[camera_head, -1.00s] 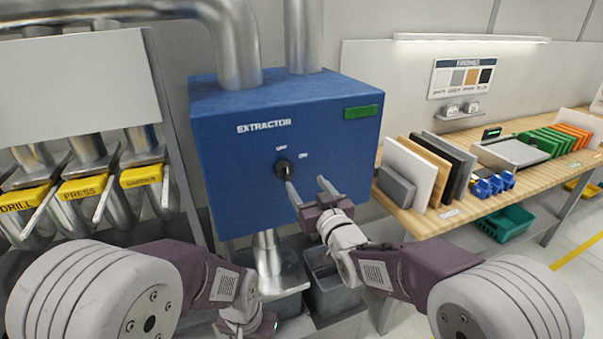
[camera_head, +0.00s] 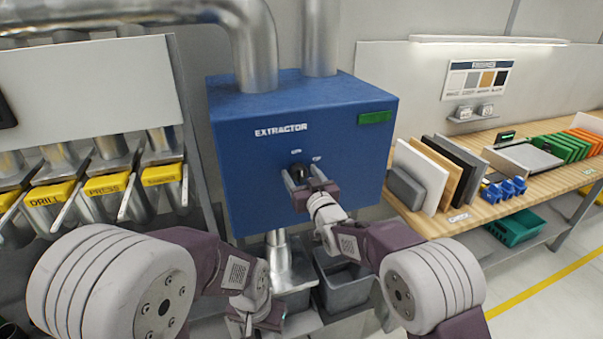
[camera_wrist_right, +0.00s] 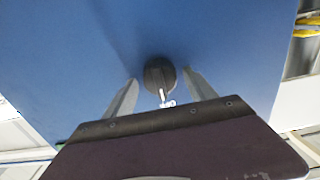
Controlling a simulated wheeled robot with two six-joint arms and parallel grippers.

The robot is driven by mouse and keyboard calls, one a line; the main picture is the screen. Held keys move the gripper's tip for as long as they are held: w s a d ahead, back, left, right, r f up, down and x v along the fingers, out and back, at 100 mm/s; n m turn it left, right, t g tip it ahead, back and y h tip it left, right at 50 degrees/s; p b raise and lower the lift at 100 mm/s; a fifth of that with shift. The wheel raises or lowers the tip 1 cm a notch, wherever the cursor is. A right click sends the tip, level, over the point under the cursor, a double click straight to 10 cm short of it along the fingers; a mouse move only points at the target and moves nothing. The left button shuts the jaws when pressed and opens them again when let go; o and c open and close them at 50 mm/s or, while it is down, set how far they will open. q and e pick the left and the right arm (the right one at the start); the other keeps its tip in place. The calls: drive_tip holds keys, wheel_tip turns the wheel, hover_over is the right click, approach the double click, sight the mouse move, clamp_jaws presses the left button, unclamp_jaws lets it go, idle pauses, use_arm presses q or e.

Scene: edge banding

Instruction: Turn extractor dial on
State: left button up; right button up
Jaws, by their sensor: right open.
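The blue extractor box (camera_head: 250,190) hangs on the wall with its black dial (camera_head: 297,170) on the front face, between two small labels. The right wrist view shows the round dial (camera_wrist_right: 158,76) with a pale pointer line running toward the gripper. My right gripper (camera_head: 303,174) is open at the dial. In the wrist view its two fingers (camera_wrist_right: 160,82) stand on either side of the dial, with a gap visible on each side. My left gripper (camera_head: 256,318) is low, below the box; its fingers are not clear.
A dark green panel (camera_head: 375,117) is on the box's upper right. Metal ducts (camera_head: 257,50) rise from its top. Yellow-labelled pipes (camera_head: 105,185) stand at left. A wooden bench (camera_head: 470,212) with boards and blue parts is at right. A grey bin (camera_head: 345,285) sits below.

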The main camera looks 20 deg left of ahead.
drive_tip(key=shift+c, duration=0.4)
drive_tip(key=c, duration=1.3)
drive_tip(key=m+b, duration=0.3)
drive_tip(key=shift+f, duration=0.25)
drive_tip(key=m+b, duration=0.2)
drive_tip(key=shift+m, duration=0.4)
drive_tip(key=m+b, duration=0.2)
drive_tip(key=shift+w+d+m, duration=0.1)
drive_tip(key=shift+m, duration=0.2)
drive_tip(key=m+b, duration=0.1)
drive_tip(key=m, duration=0.3)
drive_tip(key=shift+m+b, duration=0.3)
drive_tip(key=shift+b, duration=0.1)
drive_tip(key=m, duration=0.4)
drive_tip(key=shift+m+b, duration=0.4)
